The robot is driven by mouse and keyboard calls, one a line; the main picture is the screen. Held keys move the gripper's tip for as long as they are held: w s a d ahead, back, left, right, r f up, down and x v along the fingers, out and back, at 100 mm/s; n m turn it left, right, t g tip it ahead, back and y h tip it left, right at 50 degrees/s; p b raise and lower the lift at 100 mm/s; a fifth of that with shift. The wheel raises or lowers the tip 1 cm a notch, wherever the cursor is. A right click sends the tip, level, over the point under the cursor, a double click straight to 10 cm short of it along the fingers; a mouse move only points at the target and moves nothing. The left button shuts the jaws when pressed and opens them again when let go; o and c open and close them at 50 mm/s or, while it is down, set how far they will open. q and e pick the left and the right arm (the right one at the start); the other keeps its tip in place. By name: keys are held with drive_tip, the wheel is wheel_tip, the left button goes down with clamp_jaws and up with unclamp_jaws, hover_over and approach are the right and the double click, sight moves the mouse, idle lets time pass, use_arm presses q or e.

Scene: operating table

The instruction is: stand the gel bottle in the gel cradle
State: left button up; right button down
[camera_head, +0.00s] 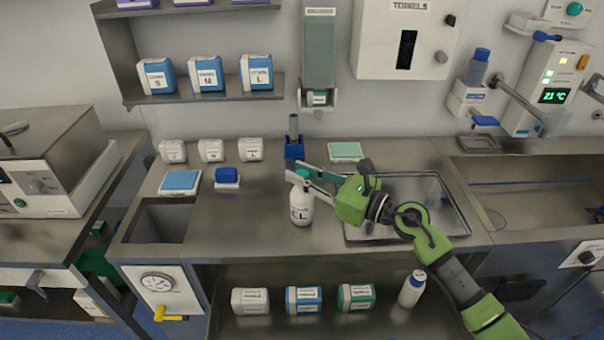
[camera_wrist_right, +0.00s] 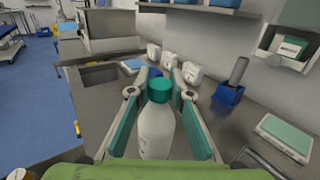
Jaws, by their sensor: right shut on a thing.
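The gel bottle (camera_head: 301,207) is white with a teal cap and stands upright over the front middle of the steel counter. I cannot tell whether its base touches the counter. My right gripper (camera_head: 298,172) is shut on it near the cap. In the right wrist view the bottle (camera_wrist_right: 157,132) is upright between the two fingers. A blue holder (camera_head: 294,151) with a dark upright piece is behind the bottle, and a small blue block (camera_head: 227,174) is to its left. I cannot tell which of these, if either, is the gel cradle. My left gripper is out of view.
A steel tray (camera_head: 458,212) lies right of the bottle, under my right arm. A green-topped pad (camera_head: 345,150) and a blue-topped pad (camera_head: 180,181) lie on the counter. Several white boxes line the wall at the back left. A sunken bin (camera_head: 127,236) opens at the left.

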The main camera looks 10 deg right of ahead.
drive_tip(key=c, duration=1.8)
unclamp_jaws()
drive_tip(key=shift+f, duration=0.15)
drive_tip(key=shift+c, duration=0.2)
drive_tip(key=b+v, duration=0.4)
drive_tip(key=v, duration=0.8)
drive_tip(key=shift+s+d, duration=0.1)
